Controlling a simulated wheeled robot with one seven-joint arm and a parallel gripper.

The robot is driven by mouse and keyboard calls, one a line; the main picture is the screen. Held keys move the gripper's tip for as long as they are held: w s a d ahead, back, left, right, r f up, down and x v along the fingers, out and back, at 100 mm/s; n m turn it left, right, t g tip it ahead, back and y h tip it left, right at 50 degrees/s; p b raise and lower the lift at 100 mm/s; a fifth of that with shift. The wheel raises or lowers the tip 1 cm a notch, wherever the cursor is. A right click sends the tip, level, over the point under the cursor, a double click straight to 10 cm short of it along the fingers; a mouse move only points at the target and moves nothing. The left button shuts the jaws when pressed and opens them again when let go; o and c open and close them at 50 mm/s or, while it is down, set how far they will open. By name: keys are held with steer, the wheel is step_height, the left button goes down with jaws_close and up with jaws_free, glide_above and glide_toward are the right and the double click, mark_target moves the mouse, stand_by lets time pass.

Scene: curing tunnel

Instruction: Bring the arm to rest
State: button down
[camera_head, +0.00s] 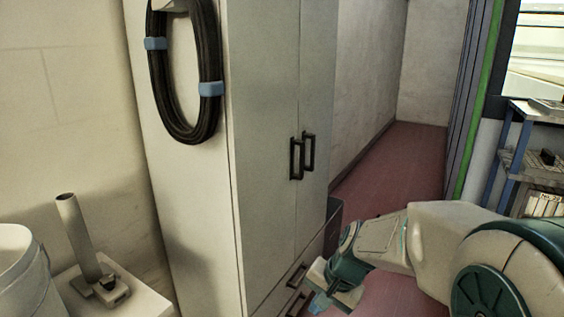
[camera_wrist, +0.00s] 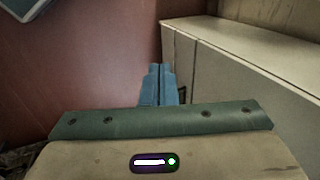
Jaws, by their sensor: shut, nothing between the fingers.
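My gripper (camera_wrist: 160,72) shows in the wrist view as two blue fingers side by side, shut with nothing between them. In the head view my gripper (camera_head: 318,303) is low at the centre right, at the end of my white and teal arm, in front of the cabinet's lower drawers. It points down and to the left there. No held object shows in either view.
A tall pale cabinet (camera_head: 265,120) with dark handles stands beside my gripper; a coiled black hose (camera_head: 187,110) hangs on its side. A white bucket (camera_head: 22,270) and a grey tube (camera_head: 78,235) are at the left. Shelves (camera_head: 535,150) stand right. Reddish floor (camera_head: 400,160) is clear behind.

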steer(key=s+d+r+n+h+p, duration=0.1)
steer(key=s+d+r+n+p, duration=0.1)
steer(key=s+r, duration=0.5)
steer(key=s+d+r+n+h+p, duration=0.2)
steer(key=s+d+r+n+p, duration=0.1)
steer(key=s+d+r+p, duration=0.2)
step_height(320, 180, up, 3)
steer(key=shift+s+r+n+t+h+p, duration=0.1)
steer(key=shift+s+n+t+h+p, duration=0.2)
steer(key=shift+s+p, duration=0.8)
steer(key=shift+d, duration=0.1)
